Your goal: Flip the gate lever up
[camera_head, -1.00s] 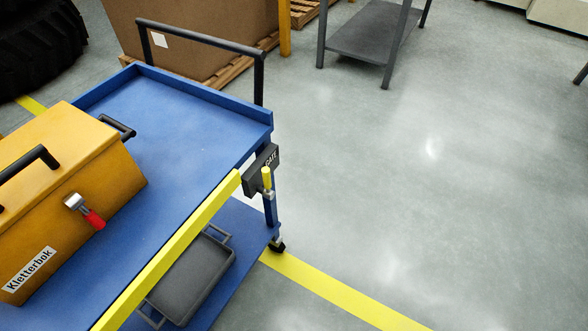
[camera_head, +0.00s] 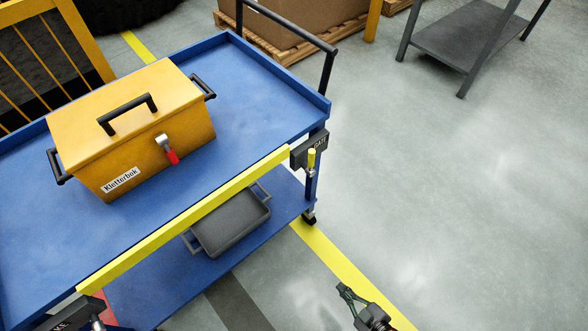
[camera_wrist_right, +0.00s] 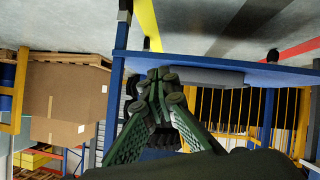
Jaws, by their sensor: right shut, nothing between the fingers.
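The yellow gate bar (camera_head: 190,220) runs along the cart's front edge from that box. My right gripper (camera_head: 345,291) is shut and empty, low in the head view, below and to the right of the lever and apart from it. It also shows in the right wrist view (camera_wrist_right: 161,80). My left gripper is not in view.
A yellow toolbox (camera_head: 140,125) with a red-handled latch stands on the cart's top (camera_head: 255,105). A grey tray (camera_head: 232,220) lies on its lower shelf. A second dark lever box (camera_head: 62,318) is at bottom left. Open floor (camera_head: 470,190) lies to the right.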

